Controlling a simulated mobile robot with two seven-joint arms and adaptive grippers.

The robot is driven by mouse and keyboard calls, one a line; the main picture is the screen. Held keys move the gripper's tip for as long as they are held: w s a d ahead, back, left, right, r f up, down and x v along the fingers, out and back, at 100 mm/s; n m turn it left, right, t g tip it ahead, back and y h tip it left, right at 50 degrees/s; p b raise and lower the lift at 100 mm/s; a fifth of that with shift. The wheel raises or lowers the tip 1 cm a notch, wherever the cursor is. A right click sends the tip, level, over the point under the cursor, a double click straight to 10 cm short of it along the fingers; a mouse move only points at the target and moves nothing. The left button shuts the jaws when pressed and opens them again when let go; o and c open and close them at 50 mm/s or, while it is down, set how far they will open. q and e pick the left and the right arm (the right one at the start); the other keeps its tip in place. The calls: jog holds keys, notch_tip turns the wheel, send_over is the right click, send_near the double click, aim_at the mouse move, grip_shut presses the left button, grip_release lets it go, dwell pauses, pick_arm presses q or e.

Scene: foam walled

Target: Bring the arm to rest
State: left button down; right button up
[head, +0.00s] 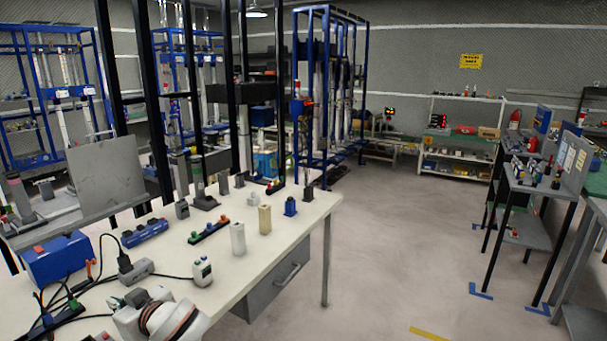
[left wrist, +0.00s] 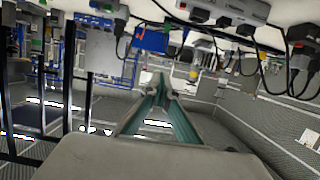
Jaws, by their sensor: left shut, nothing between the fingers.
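My left arm comes in at the bottom left of the head view, over the near part of the white table (head: 268,232). Its white and grey end with dark bands shows there, and the left gripper (head: 135,299) is partly hidden by it. In the left wrist view the two teal-lined fingers of the left gripper (left wrist: 161,82) meet at their tips, with nothing between them. That view is upside down, with the tabletop and its cables along the top edge. My right gripper is in neither view.
White and beige blocks (head: 265,219) stand further back. Open floor (head: 400,240) lies right of the table, with shelves (head: 460,140) beyond.

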pick_arm(q)
jog(key=s+d+f+m+t+h, duration=0.2)
jog(key=d+f+m+h, duration=0.3)
jog(key=f, duration=0.5)
jog(key=s+d+f+m+t+h, duration=0.25)
jog(key=d+f+m, duration=0.4)
jog(key=f, duration=0.45)
jog(key=s+d+f+m+h, duration=0.2)
jog(key=s+d+f+h, duration=0.2)
jog(key=s+d, duration=0.2)
jog(key=s+d+f+m+h, duration=0.3)
jog(key=s+d+f+h, duration=0.1)
jog(key=s, duration=0.6)
jog(key=shift+s+d+f, duration=0.25)
jog(key=shift+d+f, duration=0.5)
jog(key=shift+d, duration=0.15)
jog(key=shift+g, duration=0.25)
